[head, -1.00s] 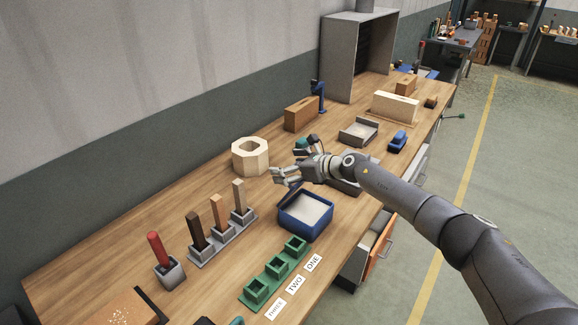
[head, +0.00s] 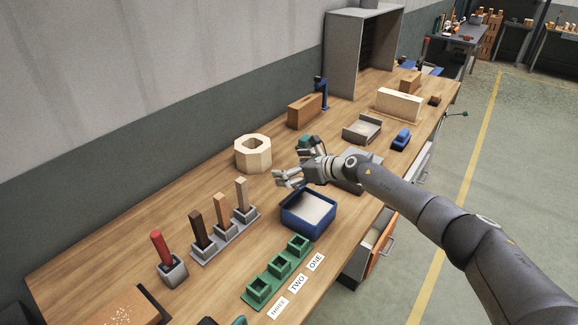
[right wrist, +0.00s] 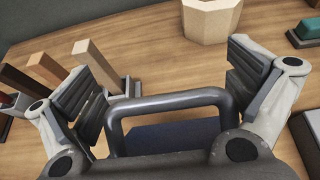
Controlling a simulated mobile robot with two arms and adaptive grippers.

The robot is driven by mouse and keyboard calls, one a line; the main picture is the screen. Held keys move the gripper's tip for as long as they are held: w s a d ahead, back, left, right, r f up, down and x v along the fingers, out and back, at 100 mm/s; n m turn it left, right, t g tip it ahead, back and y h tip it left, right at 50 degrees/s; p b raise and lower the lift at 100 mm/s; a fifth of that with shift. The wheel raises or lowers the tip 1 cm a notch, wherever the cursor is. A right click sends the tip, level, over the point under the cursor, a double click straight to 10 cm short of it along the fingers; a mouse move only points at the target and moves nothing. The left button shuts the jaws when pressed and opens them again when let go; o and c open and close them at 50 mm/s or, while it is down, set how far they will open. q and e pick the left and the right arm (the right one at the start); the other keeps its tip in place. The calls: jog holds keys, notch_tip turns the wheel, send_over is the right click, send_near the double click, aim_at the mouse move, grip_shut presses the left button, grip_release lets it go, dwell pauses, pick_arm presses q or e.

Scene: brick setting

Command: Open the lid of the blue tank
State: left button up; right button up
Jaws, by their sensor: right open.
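The blue tank (head: 308,212) stands on the workbench below and in front of my right gripper in the head view. Its top shows a pale grey area inside dark blue sides. A dark strip lies along its back edge, and I cannot tell whether it is the lid. My right gripper (head: 299,163) is open, fingers spread and pointing left, just behind the tank. In the right wrist view a dark looped bar (right wrist: 170,103) shows between the spread fingers, with a dark blue surface (right wrist: 165,136) behind it; contact is unclear. My left gripper is not in view.
A wooden octagonal ring (head: 253,153) stands behind the tank. Several posts in grey holders (head: 226,232) stand to the left. A green three-socket block (head: 277,272) is in front. A grey tray (head: 362,129) and a blue object (head: 401,138) lie to the right.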

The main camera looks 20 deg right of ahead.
jog(key=s+d+r+p, duration=0.4)
jog(key=s+r+p, duration=0.1)
jog(key=r+p, duration=0.4)
jog(key=shift+r, duration=0.55)
dwell(0.8)
jog(key=v, duration=1.1)
jog(key=shift+s+d+r, duration=0.2)
jog(key=shift+s, duration=0.1)
